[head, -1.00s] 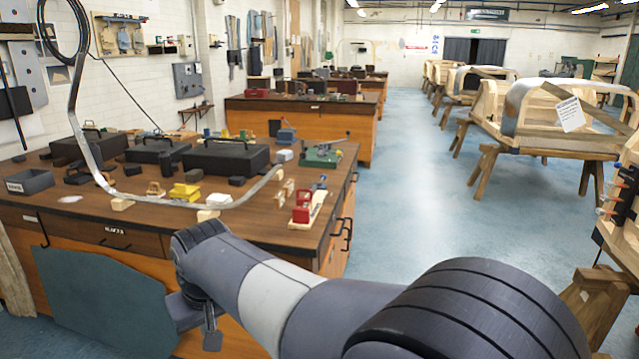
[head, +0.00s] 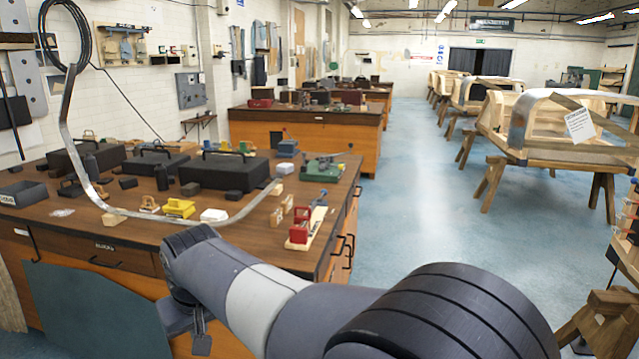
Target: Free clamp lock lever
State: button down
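A red clamp-like tool (head: 300,225) with a blue part at its far end stands on a pale wooden base near the right edge of the near bench. I cannot make out a lock lever on it. At the far right, a wooden frame piece (head: 631,212) with small fittings is cut off by the picture's edge. My gripper (head: 193,330) hangs below my wrist in front of the bench, lower than its top and apart from the red tool. Only part of its dark fingers shows, so I cannot tell whether it is open.
The near bench (head: 130,228) carries dark cases (head: 228,170), a yellow block (head: 178,208), a green tool (head: 322,170) and a long curved metal strip (head: 70,130). Wooden bodyframes (head: 560,140) on trestles stand right. The blue floor (head: 430,200) between is clear.

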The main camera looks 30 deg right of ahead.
aim_at(323, 193)
jog(key=i+l, duration=0.3)
jog(key=l, duration=0.15)
jog(key=i+l+u, duration=0.1)
jog(key=i+l, duration=0.25)
jog(key=l, duration=0.15)
jog(key=i+l+u, duration=0.1)
jog(key=i+l, duration=0.2)
jog(key=l, duration=0.2)
jog(key=i+l, duration=0.3)
jog(key=l, duration=0.2)
jog(key=i+l+u, duration=0.1)
jog(key=i+l, duration=0.15)
jog(key=l, duration=0.3)
jog(key=i+l, duration=0.3)
jog(key=l, duration=0.25)
jog(key=i+l+u, duration=0.15)
jog(key=l, duration=0.35)
jog(key=i+l, duration=0.35)
jog(key=l, duration=0.25)
